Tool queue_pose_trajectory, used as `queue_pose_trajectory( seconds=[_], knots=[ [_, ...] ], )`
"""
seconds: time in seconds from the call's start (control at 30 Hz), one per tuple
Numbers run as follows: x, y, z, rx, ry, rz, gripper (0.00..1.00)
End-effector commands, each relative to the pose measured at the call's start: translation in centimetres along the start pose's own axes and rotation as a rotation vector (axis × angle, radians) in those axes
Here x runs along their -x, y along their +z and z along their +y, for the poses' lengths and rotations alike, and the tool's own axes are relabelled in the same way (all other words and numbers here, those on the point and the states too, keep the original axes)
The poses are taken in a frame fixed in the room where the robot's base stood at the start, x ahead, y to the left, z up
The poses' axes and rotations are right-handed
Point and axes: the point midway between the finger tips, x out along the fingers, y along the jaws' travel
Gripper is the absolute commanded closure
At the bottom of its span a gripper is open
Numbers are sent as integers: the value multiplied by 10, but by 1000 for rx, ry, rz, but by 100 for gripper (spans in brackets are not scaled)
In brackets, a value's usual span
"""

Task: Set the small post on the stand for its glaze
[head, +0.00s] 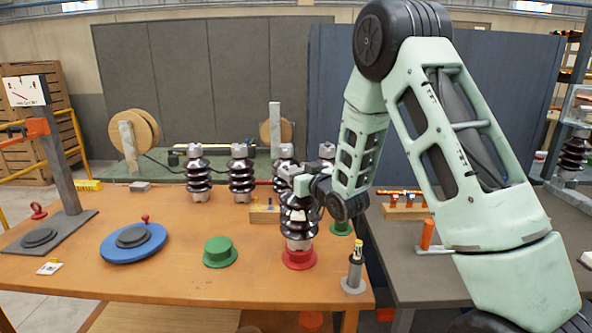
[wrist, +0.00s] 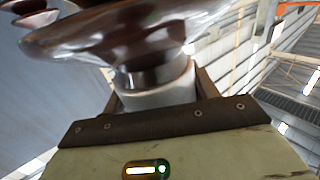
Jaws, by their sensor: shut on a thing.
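My gripper (head: 304,186) is shut on a dark brown, ribbed post (head: 299,218) and holds it upright by its pale upper end. In the wrist view the jaws close around the post's pale metal end (wrist: 158,92), with glossy brown sheds (wrist: 110,38) beyond. The post's lower end is right over the red stand (head: 299,260); I cannot tell whether they touch. A green stand (head: 219,252) is empty to the left. Another green stand (head: 341,229) is partly hidden behind my gripper and the held post.
Similar dark posts (head: 198,175) (head: 241,174) stand at the table's back, with more partly hidden behind my gripper. A blue turntable (head: 133,243) and a grey upright gauge (head: 68,190) are at the left. A small grey-footed holder (head: 354,272) stands close right of the red stand.

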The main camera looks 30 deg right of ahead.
Motion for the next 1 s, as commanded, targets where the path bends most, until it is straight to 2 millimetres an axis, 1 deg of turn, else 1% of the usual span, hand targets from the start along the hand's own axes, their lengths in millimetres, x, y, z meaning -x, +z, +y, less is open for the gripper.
queue_pose_trajectory(
  seconds=[0.03,0.17,0.2,0.27,0.3,0.53,0.67,0.77,0.87,1.0],
  knots=[
    [-2,-6,0,2,0,17,100],
    [-2,-4,0,2,-1,17,100],
    [0,3,0,0,0,0,39],
    [0,2,0,0,0,0,22],
    [0,2,0,0,0,0,19],
    [0,2,0,0,0,0,19],
    [0,-2,0,0,0,-1,19],
    [14,2,0,0,0,-1,19],
    [35,3,0,0,1,-1,19],
    [68,3,0,-1,1,0,19]
  ],
)
